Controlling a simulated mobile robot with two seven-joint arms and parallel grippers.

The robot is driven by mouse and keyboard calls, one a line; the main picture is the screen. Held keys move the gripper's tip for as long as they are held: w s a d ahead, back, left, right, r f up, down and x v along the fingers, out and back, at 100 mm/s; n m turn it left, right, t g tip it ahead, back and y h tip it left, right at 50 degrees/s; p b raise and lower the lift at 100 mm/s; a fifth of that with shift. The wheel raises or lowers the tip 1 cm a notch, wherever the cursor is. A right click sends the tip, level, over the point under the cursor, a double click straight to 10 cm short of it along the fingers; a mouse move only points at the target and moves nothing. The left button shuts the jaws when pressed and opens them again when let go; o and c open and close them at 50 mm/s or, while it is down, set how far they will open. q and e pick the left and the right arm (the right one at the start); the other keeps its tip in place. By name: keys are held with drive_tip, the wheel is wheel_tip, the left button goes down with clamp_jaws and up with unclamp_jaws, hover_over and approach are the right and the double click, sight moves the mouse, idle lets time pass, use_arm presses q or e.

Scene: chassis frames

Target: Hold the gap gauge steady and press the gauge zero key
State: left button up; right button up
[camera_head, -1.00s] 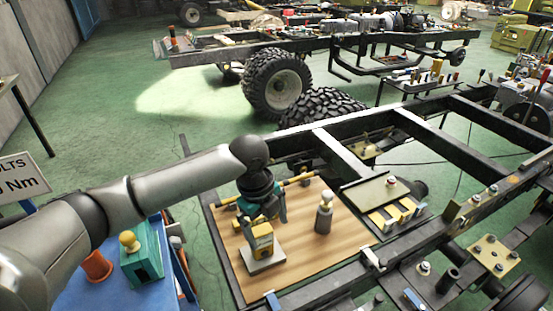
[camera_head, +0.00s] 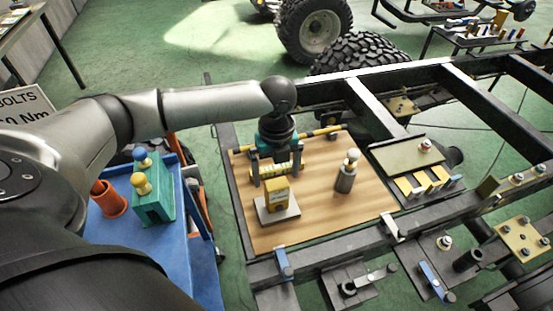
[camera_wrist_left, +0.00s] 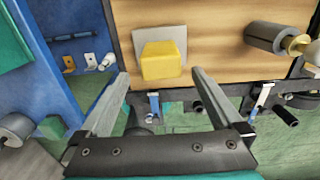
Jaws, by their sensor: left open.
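A yellow block (camera_head: 277,194), which looks like the gap gauge, sits on a pale square plate (camera_head: 266,215) on the wooden board. No zero key can be made out. My left gripper (camera_head: 278,179) is open and empty, pointing down just behind the block in the head view. In the left wrist view, its two fingers (camera_wrist_left: 159,74) are spread wide, with the block (camera_wrist_left: 163,61) ahead and between the tips, apart from both. My right gripper is not in view.
A grey cylinder with a pale knob (camera_head: 346,174) stands on the wooden board (camera_head: 330,215) to the right. A blue cart (camera_head: 190,252) with a teal holder (camera_head: 153,204) and an orange cup (camera_head: 110,200) stands left. Black chassis rails (camera_head: 360,240) border the board.

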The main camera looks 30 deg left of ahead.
sight(277, 183)
use_arm(q)
drive_tip(key=shift+f+b, duration=0.45)
drive_tip(key=shift+f, duration=1.8)
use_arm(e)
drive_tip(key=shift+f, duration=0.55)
use_arm(q)
drive_tip(key=shift+w, duration=0.1)
drive_tip(key=c, duration=1.5)
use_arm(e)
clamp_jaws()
